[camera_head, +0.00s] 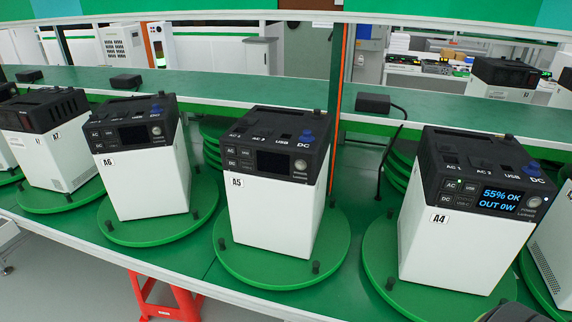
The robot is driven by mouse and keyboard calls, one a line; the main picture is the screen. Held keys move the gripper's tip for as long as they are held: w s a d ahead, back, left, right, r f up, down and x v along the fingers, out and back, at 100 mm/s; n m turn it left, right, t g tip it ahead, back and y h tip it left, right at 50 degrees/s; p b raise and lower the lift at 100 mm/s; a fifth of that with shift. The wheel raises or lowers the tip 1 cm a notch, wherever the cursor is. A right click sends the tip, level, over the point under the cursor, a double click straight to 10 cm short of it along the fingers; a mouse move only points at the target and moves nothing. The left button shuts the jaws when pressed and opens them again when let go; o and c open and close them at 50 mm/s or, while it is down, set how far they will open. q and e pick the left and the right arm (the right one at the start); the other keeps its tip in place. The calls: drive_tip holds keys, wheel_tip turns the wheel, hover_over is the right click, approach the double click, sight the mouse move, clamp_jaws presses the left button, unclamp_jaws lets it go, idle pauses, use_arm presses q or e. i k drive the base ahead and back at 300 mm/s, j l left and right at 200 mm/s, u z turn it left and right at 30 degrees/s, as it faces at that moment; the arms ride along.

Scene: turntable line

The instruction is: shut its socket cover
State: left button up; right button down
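Several white power units with black tops stand on green turntables. Unit A4 (448,248) has a lit screen (499,199) reading "55% OK OUT 0W". Unit A5 (270,215) and unit A6 (147,182) have dark screens. Their tops carry sockets marked AC, USB and DC. A small blue part sits by the DC mark on A4 (532,169), A5 (306,137) and A6 (157,111). I cannot tell which socket covers are open or shut.
Unit A7 (62,165) stands at the left, turned differently. A partial unit (553,250) is cut off at the right edge. Black boxes (373,103) lie on the green bench behind. An orange-edged post (336,95) rises between A5 and A4. A red stool (167,298) stands below.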

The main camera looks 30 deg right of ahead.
sight(244, 120)
drive_tip(key=k+u, duration=0.4)
drive_tip(key=k+j+u, duration=0.2)
drive_tip(key=u, duration=0.2)
drive_tip(key=k, duration=0.05)
